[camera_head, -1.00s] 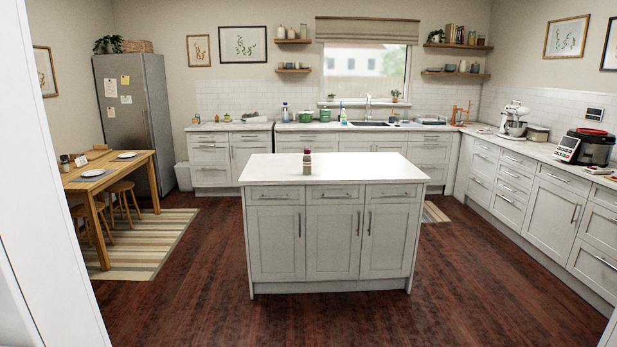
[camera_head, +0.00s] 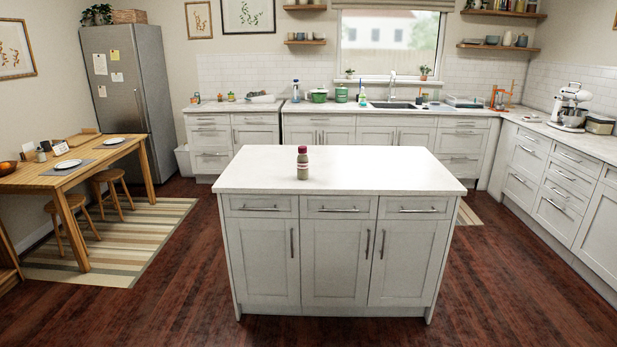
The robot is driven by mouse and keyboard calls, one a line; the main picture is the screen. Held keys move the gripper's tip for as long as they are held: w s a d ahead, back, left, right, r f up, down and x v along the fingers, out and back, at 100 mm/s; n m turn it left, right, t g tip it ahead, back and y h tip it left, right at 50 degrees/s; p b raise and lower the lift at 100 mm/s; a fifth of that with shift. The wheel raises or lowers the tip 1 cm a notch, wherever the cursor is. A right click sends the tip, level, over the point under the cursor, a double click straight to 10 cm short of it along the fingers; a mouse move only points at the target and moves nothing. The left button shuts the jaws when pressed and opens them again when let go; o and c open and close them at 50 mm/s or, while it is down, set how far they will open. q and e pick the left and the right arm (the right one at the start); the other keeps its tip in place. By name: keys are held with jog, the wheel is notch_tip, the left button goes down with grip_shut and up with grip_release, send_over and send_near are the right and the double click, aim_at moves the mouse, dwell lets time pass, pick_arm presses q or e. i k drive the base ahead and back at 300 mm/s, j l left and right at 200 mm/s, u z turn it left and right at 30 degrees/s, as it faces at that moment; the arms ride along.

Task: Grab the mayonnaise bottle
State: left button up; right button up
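A small bottle (camera_head: 303,163) with a dark red cap and a pale greenish body with a label stands upright on the kitchen island's white top (camera_head: 380,172), left of its middle and towards the front edge. It is the only thing standing on the island; I cannot read its label to tell whether it is mayonnaise. Neither of my grippers shows in the head view.
The white island with drawers and doors stands straight ahead, with dark wood floor clear in front and at both sides. A wooden table (camera_head: 62,183) with stools and a striped rug (camera_head: 150,232) are at the left. Counters (camera_head: 560,140) run along the back and right.

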aim_at(302, 159)
jog(key=i+u, duration=0.4)
jog(key=i, duration=0.4)
jog(key=i+l+u, duration=0.15)
jog(key=i+u, duration=0.2)
jog(key=i, duration=0.45)
